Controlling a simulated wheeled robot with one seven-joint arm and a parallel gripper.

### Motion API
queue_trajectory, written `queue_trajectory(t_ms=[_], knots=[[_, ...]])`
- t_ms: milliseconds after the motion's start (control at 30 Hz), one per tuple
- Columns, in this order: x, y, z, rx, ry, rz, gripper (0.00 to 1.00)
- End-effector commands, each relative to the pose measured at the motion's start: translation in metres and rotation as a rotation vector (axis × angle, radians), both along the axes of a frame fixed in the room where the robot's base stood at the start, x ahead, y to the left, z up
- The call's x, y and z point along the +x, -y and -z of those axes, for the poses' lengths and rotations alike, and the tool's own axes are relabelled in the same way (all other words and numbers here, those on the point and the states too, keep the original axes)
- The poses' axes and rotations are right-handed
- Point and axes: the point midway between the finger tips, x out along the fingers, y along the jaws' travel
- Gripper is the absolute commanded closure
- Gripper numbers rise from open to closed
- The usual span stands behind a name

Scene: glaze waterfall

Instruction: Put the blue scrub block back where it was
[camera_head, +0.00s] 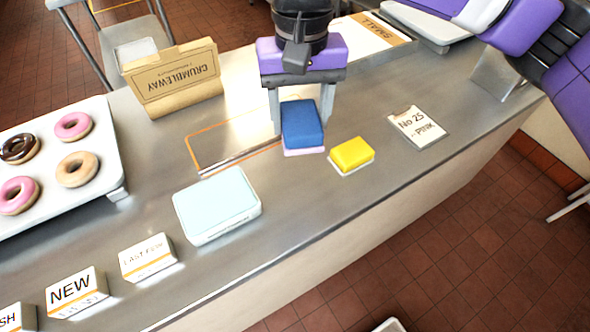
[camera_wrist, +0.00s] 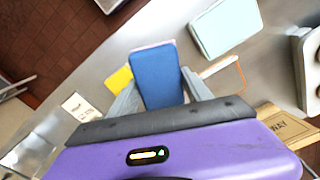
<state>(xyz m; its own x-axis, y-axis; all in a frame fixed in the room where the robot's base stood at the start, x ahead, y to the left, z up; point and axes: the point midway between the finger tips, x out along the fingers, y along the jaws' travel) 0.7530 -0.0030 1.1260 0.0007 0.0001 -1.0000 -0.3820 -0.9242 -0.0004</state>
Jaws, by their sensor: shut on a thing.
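The blue scrub block (camera_head: 302,122) has a thin pinkish layer along its lower edge. My gripper (camera_head: 301,112) points down with one finger on each side of the block and is shut on it. The wrist view shows the block (camera_wrist: 158,78) between the two grey fingers. The block is over the steel counter; I cannot tell whether its underside touches. An orange-outlined rectangle (camera_head: 212,143) lies on the counter just left of the block. A yellow block (camera_head: 351,153) on a white base sits close to the right, also visible in the wrist view (camera_wrist: 119,79).
A pale blue-topped white box (camera_head: 217,205) stands front left. A brown Crumbleway package (camera_head: 172,80) stands behind. A white doughnut tray (camera_head: 105,140) is at left, with small signs (camera_head: 148,257) along the front. Counter front centre is clear.

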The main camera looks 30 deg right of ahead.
Motion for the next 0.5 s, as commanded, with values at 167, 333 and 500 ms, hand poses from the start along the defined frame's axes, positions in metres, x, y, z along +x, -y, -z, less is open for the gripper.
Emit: queue_trajectory(t_ms=[167, 333, 500], knots=[[-0.001, 0.000, 0.044, 0.004, -0.005, 0.003, 0.87], [-0.001, -0.001, 0.085, 0.005, -0.004, 0.001, 0.87], [-0.001, 0.000, 0.117, 0.003, -0.003, 0.002, 0.87]])
